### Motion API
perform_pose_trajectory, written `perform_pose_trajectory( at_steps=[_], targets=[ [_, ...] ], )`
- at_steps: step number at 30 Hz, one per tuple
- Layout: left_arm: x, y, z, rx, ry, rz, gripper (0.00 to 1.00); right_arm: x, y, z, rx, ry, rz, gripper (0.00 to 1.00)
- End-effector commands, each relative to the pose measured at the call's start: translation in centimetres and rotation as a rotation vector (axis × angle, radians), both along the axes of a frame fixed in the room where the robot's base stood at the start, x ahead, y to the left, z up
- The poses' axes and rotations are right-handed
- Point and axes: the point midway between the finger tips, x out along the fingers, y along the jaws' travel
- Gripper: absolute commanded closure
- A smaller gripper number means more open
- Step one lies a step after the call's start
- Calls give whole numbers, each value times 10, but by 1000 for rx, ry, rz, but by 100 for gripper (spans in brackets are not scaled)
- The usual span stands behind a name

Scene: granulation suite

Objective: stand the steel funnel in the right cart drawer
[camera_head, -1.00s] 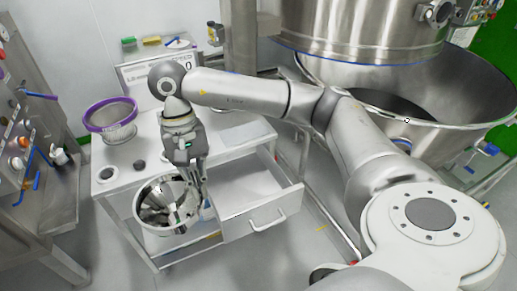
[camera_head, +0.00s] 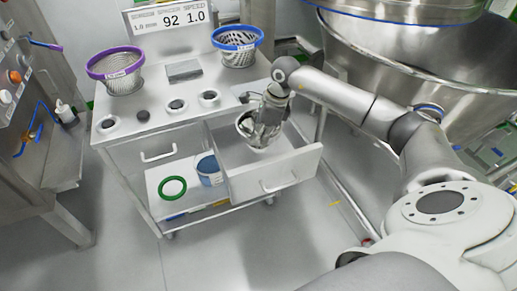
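The steel funnel (camera_head: 243,127) is a small shiny piece at the right cart drawer, partly hidden by my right gripper. The right cart drawer (camera_head: 290,170) is pulled open, a white box with a bar handle on its front. My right gripper (camera_head: 262,126) points down over the drawer's inside and is shut on the funnel. Whether the funnel touches the drawer floor is hard to tell. My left gripper is not in view.
The cart top (camera_head: 150,98) holds a purple-rimmed basket (camera_head: 122,80), a blue-rimmed basket (camera_head: 237,55) and small round parts. The left drawer (camera_head: 155,152) is shut. A green ring (camera_head: 172,188) and a blue-and-white tub (camera_head: 208,170) are on the lower shelf. A large steel vessel (camera_head: 430,75) stands right.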

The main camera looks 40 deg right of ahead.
Motion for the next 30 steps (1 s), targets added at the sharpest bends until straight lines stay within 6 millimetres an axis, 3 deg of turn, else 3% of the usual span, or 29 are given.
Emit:
perform_pose_trajectory(
  at_steps=[14, 24, 30],
  targets=[
    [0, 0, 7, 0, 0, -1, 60, 0, 1, -53, 1, 0, 2, 100],
    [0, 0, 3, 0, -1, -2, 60, 0, 1, -58, 0, -2, 4, 100],
    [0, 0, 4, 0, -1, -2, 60, 0, 1, -58, 0, 0, 4, 75]
  ],
)
